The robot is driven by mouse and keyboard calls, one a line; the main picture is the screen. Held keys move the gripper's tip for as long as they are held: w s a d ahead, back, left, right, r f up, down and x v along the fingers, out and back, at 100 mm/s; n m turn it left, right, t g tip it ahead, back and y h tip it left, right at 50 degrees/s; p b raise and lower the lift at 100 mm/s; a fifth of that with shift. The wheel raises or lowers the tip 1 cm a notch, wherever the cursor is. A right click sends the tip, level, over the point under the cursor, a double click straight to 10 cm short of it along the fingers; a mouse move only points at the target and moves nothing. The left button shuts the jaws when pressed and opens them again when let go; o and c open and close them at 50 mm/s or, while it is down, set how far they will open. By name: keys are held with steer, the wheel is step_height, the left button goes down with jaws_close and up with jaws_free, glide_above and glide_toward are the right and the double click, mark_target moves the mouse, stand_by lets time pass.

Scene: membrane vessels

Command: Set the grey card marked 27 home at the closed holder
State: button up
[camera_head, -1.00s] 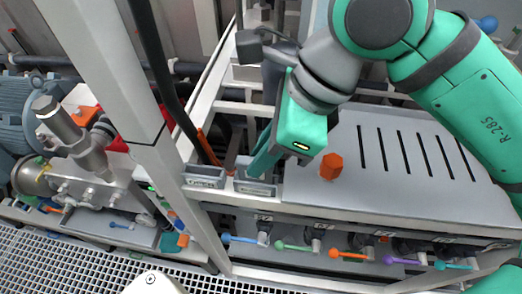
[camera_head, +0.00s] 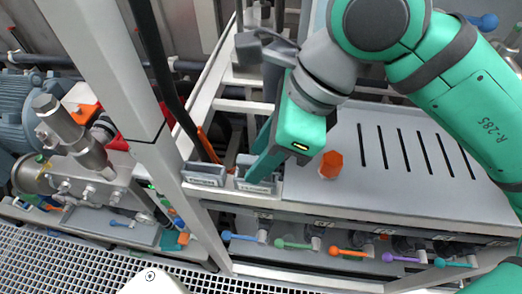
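Two small grey holders stand side by side at the left front of the grey bench: a left holder (camera_head: 205,175) and a right holder (camera_head: 254,187). Their front labels are too small to read, so I cannot tell which is the closed one. My gripper (camera_head: 258,168) points down into the right holder, its teal fingertips at the holder's top. A bit of grey shows beside the fingers there, but I cannot tell whether it is card or holder. No number 27 is readable. The fingers hide the inside of the holder and any grip on a card.
An orange hexagonal knob (camera_head: 331,164) stands on the bench just right of the gripper. A slotted grey plate (camera_head: 415,150) fills the right. Coloured valve levers line the front below. A pale upright post (camera_head: 120,90) and a black hose (camera_head: 160,60) stand left.

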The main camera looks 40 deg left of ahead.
steer(key=shift+w, duration=0.1)
steer(key=v, duration=1)
steer(key=shift+d+r, duration=0.2)
steer(key=shift+r, duration=0.15)
steer(key=shift+w, duration=0.1)
